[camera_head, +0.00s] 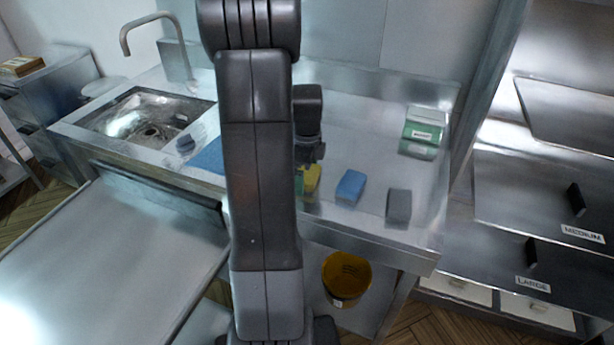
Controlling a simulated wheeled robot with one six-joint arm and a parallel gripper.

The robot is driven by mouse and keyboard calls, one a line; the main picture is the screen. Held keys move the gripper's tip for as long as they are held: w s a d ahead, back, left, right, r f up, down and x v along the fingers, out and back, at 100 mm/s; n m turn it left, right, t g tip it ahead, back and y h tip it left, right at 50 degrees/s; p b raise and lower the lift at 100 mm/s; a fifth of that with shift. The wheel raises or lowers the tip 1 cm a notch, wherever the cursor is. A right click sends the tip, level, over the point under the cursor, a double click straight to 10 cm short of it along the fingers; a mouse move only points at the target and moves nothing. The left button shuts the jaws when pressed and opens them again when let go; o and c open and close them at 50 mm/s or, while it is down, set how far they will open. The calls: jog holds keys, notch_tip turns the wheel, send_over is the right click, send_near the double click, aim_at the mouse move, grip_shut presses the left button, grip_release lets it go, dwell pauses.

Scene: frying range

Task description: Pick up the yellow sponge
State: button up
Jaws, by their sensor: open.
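The yellow sponge (312,178) lies on the steel counter, near its front edge, just right of my arm. Its left part is hidden behind my arm and gripper, and a bit of green shows beside it. My gripper (311,160) is above the sponge or a little behind it, pointing down. It is open and holds nothing that I can see. The fingertips are small and dark, and I cannot tell whether they touch the sponge.
A blue sponge (350,187) and a grey sponge (398,206) lie to the right on the counter (350,140). A green-and-white box (425,125) stands behind them. A sink (150,122) with a tap is at left. A yellow bucket (346,277) is below.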

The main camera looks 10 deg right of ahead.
aim_at(307, 173)
jog(key=shift+f, duration=0.3)
jog(key=c, duration=0.9)
jog(key=shift+r, duration=0.1)
notch_tip(307, 173, up, 10)
jog(key=shift+f, duration=0.1)
jog(key=shift+o, duration=1.4)
jog(key=shift+c, duration=1.2)
